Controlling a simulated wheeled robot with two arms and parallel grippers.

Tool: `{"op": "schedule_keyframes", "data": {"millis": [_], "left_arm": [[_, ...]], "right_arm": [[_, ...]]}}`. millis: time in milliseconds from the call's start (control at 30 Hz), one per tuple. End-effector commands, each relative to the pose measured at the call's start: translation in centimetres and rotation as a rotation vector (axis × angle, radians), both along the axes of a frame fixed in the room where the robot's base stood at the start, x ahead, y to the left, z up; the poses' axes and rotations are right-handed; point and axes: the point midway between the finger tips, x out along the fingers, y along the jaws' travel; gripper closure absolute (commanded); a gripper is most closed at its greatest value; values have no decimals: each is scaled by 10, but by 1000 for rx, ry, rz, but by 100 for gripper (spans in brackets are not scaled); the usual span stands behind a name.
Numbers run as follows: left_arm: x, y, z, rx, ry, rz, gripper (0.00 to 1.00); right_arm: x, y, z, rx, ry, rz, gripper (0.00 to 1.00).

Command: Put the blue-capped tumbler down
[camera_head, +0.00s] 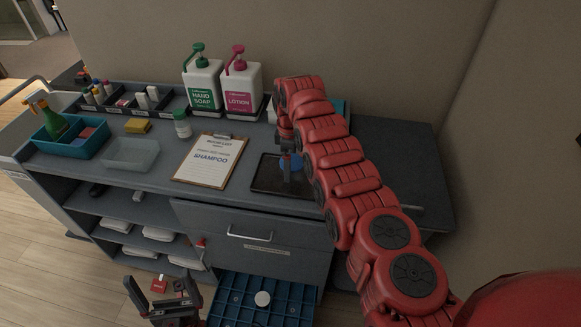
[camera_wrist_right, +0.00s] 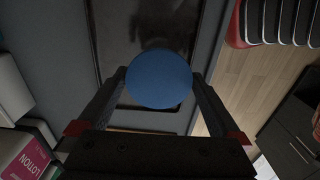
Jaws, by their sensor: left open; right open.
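The blue-capped tumbler shows in the right wrist view as a round blue cap (camera_wrist_right: 158,80) seen from above, with its body hidden below. In the head view only a bit of blue (camera_head: 291,163) shows beside my right gripper (camera_head: 286,172), at the dark tray (camera_head: 262,176) on the counter. The right gripper's fingers (camera_wrist_right: 160,90) are open, one on each side of the cap; contact cannot be told. The red right arm hides part of the tray. My left gripper (camera_head: 161,292) is open and empty, low in front of the cabinet.
A clipboard (camera_head: 209,159) lies left of the tray. Hand soap (camera_head: 203,86) and lotion (camera_head: 240,85) bottles stand behind. A small white bottle (camera_head: 182,125), clear bin (camera_head: 130,154) and teal caddy (camera_head: 71,145) are further left. A blue crate (camera_head: 262,299) is below the drawer.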

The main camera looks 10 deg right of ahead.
Motion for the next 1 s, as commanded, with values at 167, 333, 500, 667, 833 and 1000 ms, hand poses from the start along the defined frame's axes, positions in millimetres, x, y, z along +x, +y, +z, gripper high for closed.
{"op": "schedule_keyframes", "data": {"millis": [167,333,500,667,833,1000], "left_arm": [[0,0,-18,0,0,0,0],[0,0,-27,0,0,0,0],[0,0,-8,0,-1,0,0],[0,0,-6,0,0,0,0],[0,0,-7,0,0,0,0],[0,0,-7,0,0,0,0]], "right_arm": [[2,-1,33,0,-11,-3,0],[0,-1,66,0,-4,-2,0],[0,1,100,0,-5,-1,0],[0,-1,104,0,-2,-2,0],[-1,-1,103,1,-1,-2,0],[0,-1,103,0,-2,-2,0]]}}
